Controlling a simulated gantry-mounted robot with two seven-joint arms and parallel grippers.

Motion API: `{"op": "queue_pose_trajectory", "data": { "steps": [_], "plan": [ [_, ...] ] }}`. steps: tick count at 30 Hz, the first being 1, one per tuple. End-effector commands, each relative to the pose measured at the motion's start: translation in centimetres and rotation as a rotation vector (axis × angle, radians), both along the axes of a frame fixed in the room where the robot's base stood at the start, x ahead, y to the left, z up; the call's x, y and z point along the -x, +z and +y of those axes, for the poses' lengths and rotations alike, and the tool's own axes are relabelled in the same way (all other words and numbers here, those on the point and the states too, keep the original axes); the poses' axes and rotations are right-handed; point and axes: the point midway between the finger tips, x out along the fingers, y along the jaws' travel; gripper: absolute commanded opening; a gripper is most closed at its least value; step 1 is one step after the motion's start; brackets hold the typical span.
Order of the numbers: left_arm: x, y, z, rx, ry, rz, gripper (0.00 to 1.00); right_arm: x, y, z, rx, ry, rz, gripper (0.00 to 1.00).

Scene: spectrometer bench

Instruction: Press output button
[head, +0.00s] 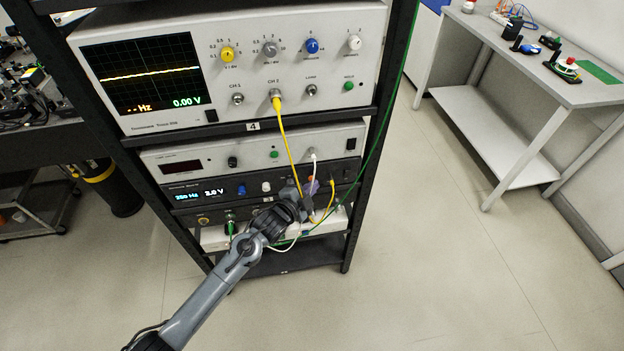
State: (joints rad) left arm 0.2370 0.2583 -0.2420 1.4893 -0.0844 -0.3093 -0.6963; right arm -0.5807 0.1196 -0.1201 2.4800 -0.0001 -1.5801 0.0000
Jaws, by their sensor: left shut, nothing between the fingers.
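The black signal generator (205,189) sits in the rack, its display reading about 250 Hz and 2.0 V. A blue knob (241,190) and a white knob (266,187) are on its front. My left gripper (305,188) is shut and empty, at the right part of this front panel. It covers part of the panel, and I cannot make out the output button there. I cannot tell whether the fingertips touch the panel. My right gripper is not in view.
The oscilloscope (240,60) stands above, showing 0.00 V and a flat yellow trace. A yellow cable (288,138) hangs from it past my left gripper. White and green cables run close by. A side table (540,75) stands at right; the floor between is clear.

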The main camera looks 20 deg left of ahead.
Motion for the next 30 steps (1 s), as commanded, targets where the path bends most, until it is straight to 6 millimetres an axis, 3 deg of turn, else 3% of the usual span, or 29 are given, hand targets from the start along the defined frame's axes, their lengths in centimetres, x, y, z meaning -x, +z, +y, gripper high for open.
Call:
{"op": "queue_pose_trajectory", "data": {
  "steps": [30],
  "plan": [
    [0.19,0.19,-0.08,0.000,0.001,0.000,0.00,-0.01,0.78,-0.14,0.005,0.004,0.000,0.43]
  ]
}}
